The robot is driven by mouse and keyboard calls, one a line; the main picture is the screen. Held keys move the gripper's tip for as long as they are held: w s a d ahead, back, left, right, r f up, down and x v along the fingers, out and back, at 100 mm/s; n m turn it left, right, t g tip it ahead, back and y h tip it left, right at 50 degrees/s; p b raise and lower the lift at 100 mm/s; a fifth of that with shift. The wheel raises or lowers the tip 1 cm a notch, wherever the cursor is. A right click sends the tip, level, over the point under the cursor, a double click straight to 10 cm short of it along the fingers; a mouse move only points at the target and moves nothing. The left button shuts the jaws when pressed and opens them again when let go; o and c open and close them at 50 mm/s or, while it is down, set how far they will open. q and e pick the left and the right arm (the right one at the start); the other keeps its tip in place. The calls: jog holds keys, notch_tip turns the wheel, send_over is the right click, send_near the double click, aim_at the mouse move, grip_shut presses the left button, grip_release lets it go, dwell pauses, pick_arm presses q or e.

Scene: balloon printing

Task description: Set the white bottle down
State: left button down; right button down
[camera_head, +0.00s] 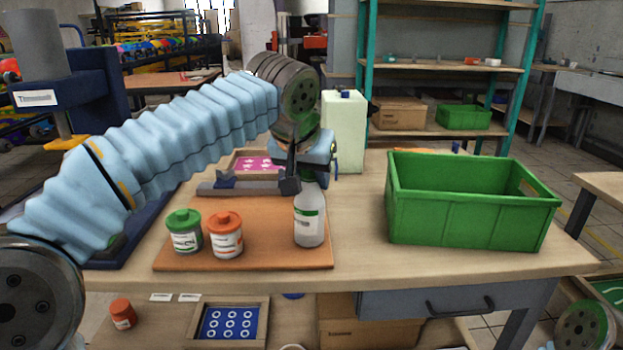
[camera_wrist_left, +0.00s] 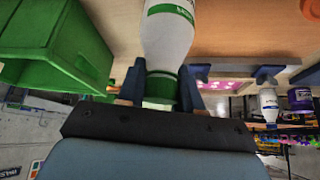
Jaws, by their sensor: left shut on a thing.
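The white bottle (camera_head: 309,222) has a green and white label and stands upright over the right part of the brown board (camera_head: 270,257). Its base looks at or very near the board; I cannot tell whether it touches. My left gripper (camera_head: 303,180) is above it, shut on its top. In the left wrist view, the white bottle (camera_wrist_left: 168,35) has its green cap end (camera_wrist_left: 160,88) between the two fingers of my left gripper (camera_wrist_left: 160,90). My right gripper is not in view.
A green jar (camera_head: 184,231) and an orange jar (camera_head: 225,235) stand on the board's left. A large green crate (camera_head: 465,219) is to the right. A pale green container (camera_head: 343,132) and a pink printed sheet (camera_head: 258,165) are behind. Bare table (camera_head: 359,225) lies between board and crate.

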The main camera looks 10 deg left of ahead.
pick_arm(q)
jog(key=c, duration=0.8)
grip_release()
jog(key=shift+o, duration=0.2)
jog(key=p+v, duration=0.2)
jog(key=v, duration=1)
